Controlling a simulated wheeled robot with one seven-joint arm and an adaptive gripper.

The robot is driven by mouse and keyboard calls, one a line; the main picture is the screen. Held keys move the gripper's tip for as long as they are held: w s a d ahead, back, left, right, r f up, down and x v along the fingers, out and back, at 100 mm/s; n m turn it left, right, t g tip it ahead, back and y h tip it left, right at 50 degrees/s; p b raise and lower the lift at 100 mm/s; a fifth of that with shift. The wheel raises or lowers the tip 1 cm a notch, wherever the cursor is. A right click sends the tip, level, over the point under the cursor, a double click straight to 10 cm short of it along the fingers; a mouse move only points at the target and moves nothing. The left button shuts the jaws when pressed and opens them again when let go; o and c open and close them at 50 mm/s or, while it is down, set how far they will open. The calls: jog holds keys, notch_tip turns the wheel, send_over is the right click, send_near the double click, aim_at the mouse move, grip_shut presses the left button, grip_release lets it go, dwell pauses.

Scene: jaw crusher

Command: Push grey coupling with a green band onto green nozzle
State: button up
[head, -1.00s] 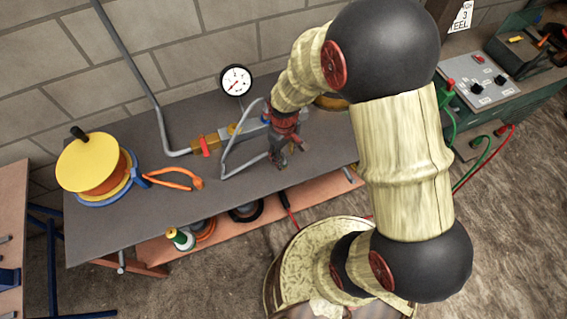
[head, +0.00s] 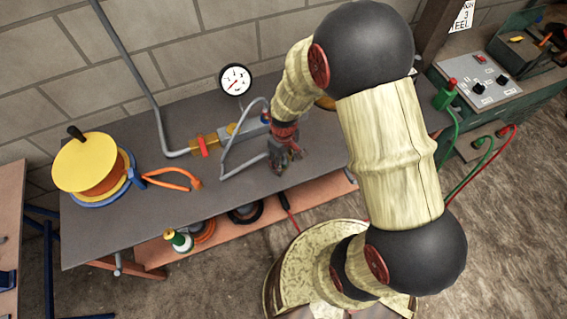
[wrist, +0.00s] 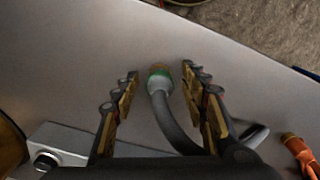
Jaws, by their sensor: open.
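In the wrist view the grey coupling with a green band (wrist: 159,79) is at the end of a bent grey hose (wrist: 172,122). My gripper (wrist: 160,72) is open, with one finger on each side of the coupling and visible gaps to it. In the head view my gripper (head: 285,165) points down over the bench, at the right end of the grey hose loop (head: 229,155). There the coupling is hidden or too small to make out. I cannot make out the green nozzle in either view.
The grey bench (head: 130,225) carries a yellow reel (head: 92,163), an orange hose (head: 170,180) and a brass valve with a red handle (head: 203,146). A gauge (head: 235,80) stands behind. A control panel (head: 482,80) is at the right. The front middle of the bench is clear.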

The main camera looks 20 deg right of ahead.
aim_at(284, 160)
jog(key=shift+c, duration=0.8)
grip_shut()
jog(key=shift+r+p, duration=0.3)
jog(key=shift+r, duration=0.35)
jog(key=r, duration=0.2)
jog(key=p, duration=0.1)
jog(key=shift+s+r, duration=0.25)
jog(key=shift+r, duration=0.15)
jog(key=s+r+p, duration=0.3)
jog(key=s+r, duration=0.6)
jog(key=s, duration=0.4)
jog(key=shift+s+p, duration=0.25)
jog(key=shift+p, duration=0.05)
